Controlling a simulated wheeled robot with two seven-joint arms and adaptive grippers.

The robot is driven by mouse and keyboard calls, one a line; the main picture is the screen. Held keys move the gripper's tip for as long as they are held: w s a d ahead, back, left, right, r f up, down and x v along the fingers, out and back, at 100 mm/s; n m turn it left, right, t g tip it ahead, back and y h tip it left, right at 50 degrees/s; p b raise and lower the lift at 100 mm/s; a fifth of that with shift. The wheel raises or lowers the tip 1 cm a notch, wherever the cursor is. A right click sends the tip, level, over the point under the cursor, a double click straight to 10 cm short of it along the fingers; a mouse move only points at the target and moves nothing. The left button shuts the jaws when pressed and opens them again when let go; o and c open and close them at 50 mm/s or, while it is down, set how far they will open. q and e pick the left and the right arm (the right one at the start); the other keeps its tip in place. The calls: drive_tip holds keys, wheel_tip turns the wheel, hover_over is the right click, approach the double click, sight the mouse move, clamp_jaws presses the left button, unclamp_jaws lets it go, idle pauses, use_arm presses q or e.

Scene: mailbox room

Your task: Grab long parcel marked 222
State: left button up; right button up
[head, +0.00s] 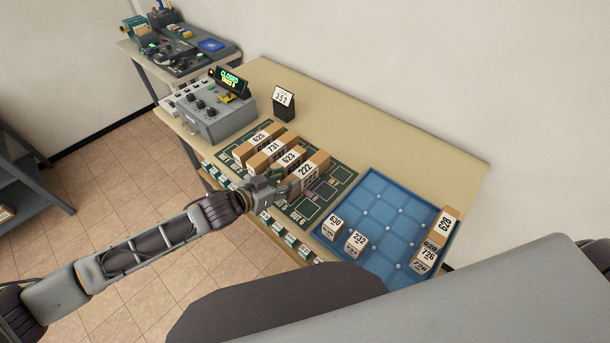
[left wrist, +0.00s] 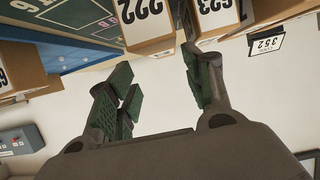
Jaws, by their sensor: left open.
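The long brown parcel marked 222 (head: 307,170) lies on the dark green marked mat (head: 325,200), at the right end of a row of long parcels. In the left wrist view the 222 parcel (left wrist: 150,22) shows at the top, beyond and between my fingertips. My left gripper (head: 282,186) is open and empty, close to the near end of the 222 parcel. In the left wrist view the fingers of my left gripper (left wrist: 160,80) stand apart. The parcel marked 623 (left wrist: 215,14) is right beside 222. My right gripper is not in view.
Parcels 623 (head: 288,157), 731 (head: 272,148) and 625 (head: 260,137) lie left of 222. A blue tray (head: 390,212) at right holds several boxes. A grey control box (head: 217,115) and a 352 sign (head: 284,102) stand farther back. The table's rear strip is clear.

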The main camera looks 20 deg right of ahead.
sight(302, 171)
use_arm(q)
drive_tip(key=shift+x, duration=2.05)
drive_tip(key=shift+f+p+x, duration=0.2)
drive_tip(key=shift+p+x, duration=0.2)
drive_tip(key=shift+x, duration=2.2)
drive_tip(key=shift+a, duration=0.15)
drive_tip(key=shift+c, duration=0.3)
drive_tip(key=c, duration=0.9)
drive_tip(key=shift+c, duration=0.6)
drive_tip(key=shift+w+r, duration=0.1)
drive_tip(key=shift+r, duration=0.05)
drive_tip(key=shift+r, duration=4.95)
